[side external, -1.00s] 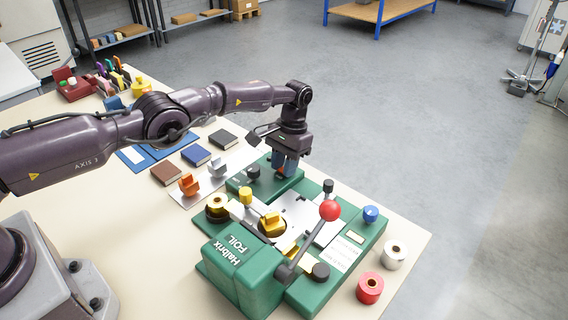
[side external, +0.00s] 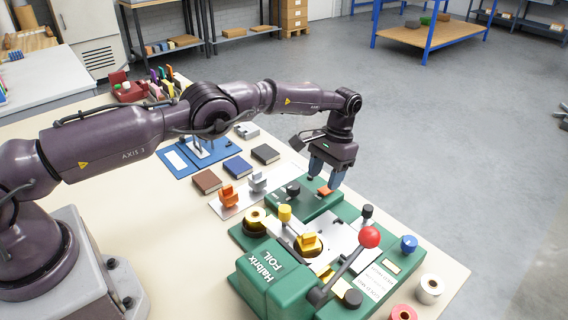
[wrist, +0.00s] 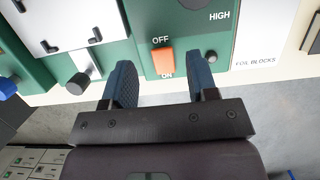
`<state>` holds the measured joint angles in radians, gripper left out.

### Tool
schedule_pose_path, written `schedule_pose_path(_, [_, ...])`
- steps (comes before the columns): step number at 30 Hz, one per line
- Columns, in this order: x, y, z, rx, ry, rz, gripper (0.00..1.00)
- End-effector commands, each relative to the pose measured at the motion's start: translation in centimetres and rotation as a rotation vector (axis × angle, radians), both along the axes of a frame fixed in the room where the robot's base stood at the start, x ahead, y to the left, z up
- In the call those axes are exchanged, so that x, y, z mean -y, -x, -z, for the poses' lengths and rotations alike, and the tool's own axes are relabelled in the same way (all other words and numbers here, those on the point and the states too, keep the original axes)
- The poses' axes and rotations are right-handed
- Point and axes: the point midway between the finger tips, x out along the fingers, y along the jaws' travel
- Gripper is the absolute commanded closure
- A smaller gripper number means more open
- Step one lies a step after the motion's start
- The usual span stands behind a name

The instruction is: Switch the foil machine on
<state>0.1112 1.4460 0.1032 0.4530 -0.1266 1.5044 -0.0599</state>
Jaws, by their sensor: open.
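The green foil machine (side external: 262,283), marked Halbrix FOIL, stands on the cream table. Its orange rocker switch (side external: 325,191) is on the raised green housing at the machine's back end. In the wrist view the switch (wrist: 162,63) lies between the printed words OFF and ON. I cannot tell which side of the rocker is pressed in. My gripper (side external: 327,180) is open and empty, pointing down just above the switch. Its two blue fingers stand on either side of the switch in the wrist view, apart from it.
A lever with a red knob (side external: 369,237) rises from the machine's front. A black knob (side external: 293,190) is beside the switch on the same housing.

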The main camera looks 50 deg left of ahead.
Motion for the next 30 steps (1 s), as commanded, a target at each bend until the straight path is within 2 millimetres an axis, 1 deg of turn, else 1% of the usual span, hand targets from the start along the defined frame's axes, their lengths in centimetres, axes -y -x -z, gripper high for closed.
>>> schedule_pose_path(1, [0.0, 0.2, -0.5, -0.001, 0.0, 0.0, 0.47])
schedule_pose_path(9, [-0.1, 1.7, -2.1, -0.001, -0.001, 0.0, 0.47])
schedule_pose_path(17, [-0.4, 4.0, -4.9, 0.002, -0.001, 0.0, 0.47])
schedule_pose_path(20, [-0.5, 5.1, -6.2, 0.001, -0.001, 0.001, 0.47])
schedule_pose_path(30, [-0.9, 9.8, -8.1, 0.0, -0.001, 0.001, 0.47])
